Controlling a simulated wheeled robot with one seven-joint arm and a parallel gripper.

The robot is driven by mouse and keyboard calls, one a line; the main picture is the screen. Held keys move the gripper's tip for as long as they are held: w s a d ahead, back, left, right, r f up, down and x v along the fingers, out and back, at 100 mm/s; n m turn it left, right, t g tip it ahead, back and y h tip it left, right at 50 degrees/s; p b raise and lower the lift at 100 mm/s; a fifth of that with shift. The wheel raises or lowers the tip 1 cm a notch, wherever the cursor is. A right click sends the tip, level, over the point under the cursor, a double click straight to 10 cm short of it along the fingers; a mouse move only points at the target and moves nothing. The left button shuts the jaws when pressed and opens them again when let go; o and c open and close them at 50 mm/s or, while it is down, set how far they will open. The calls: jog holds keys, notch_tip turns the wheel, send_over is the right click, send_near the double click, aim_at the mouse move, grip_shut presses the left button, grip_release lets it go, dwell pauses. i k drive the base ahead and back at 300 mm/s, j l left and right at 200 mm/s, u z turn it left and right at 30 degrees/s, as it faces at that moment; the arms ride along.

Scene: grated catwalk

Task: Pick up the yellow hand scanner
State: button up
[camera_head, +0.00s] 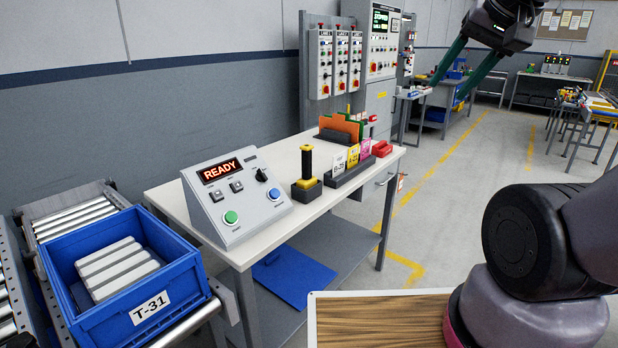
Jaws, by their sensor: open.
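The yellow hand scanner (307,180) stands upright in a dark holder (306,192) on the white workbench, with a black handle on top and yellow showing at its lower part. It is right of the grey control box and left of the card rack. My gripper (453,73) is at the top right of the view, above and well apart from the scanner. Its two green fingers are spread apart and hold nothing.
A grey control box (236,194) with a READY display sits on the workbench (268,160). A dark card rack (349,171) stands close right of the scanner. A blue crate (178,272) labelled T-31 is on rollers at left. Open floor lies right of the bench.

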aim_at(307, 180)
jog(key=i+l+u, duration=0.25)
jog(key=i+l, duration=0.15)
jog(key=l, duration=0.25)
jog(key=i+l+u, duration=0.1)
jog(key=l, duration=0.25)
jog(key=i+l+u, duration=0.1)
jog(key=i+l, duration=0.2)
jog(key=i+l+u, duration=0.1)
jog(key=l, duration=0.3)
jog(key=i+l+u, duration=0.15)
jog(key=l, duration=0.25)
